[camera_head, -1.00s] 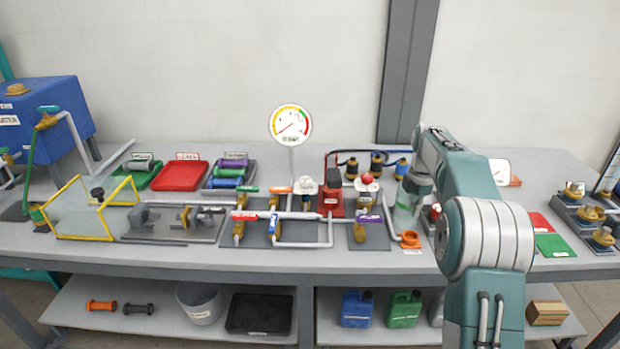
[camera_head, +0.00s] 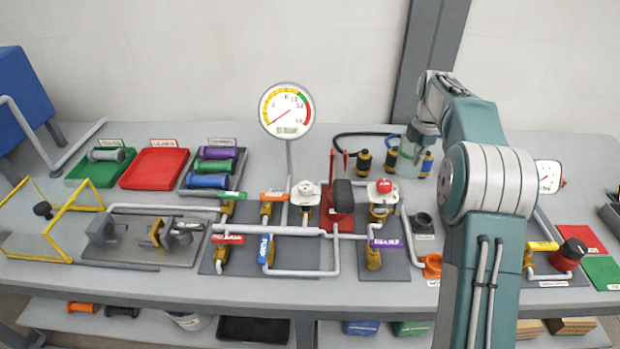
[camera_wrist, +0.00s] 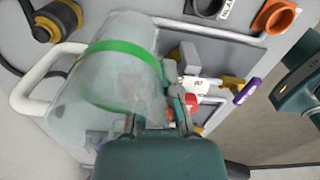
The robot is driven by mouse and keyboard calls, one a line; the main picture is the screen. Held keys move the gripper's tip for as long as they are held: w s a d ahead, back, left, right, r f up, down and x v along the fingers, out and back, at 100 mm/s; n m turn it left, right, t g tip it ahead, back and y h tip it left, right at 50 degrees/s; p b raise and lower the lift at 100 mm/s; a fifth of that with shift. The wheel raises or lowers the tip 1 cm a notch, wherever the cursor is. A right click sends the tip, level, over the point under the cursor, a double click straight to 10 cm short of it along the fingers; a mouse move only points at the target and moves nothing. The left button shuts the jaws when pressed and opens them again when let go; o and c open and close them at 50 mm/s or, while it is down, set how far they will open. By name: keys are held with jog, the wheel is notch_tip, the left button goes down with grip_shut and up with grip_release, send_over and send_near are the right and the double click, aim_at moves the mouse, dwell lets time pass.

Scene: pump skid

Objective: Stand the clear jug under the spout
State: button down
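The clear jug (camera_wrist: 110,75) has a green band and a pale handle. It fills the left and middle of the wrist view, with its handle to the left. My gripper (camera_wrist: 157,105) is shut on the jug's side. In the head view my gripper (camera_head: 425,132) is raised above the back of the bench, with the see-through jug (camera_head: 410,160) faintly visible below it. The jug looks clear of the bench top. I cannot make out for sure which fitting is the spout.
A dark cup (camera_head: 423,223) and an orange cup (camera_head: 431,265) stand by a grey pipe. Black-and-yellow fittings (camera_head: 364,162) stand behind. A dial gauge (camera_head: 287,111) rises at mid-bench. Valves and pipes fill the middle. A blue tank (camera_head: 20,105) is at the far left.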

aim_at(412, 177)
jog(key=shift+w+a, duration=0.1)
jog(key=shift+w, duration=0.25)
notch_tip(412, 177, down, 4)
jog(key=shift+f, duration=0.25)
notch_tip(412, 177, down, 6)
jog(key=shift+r, duration=0.2)
jog(key=c, duration=0.8)
grip_release()
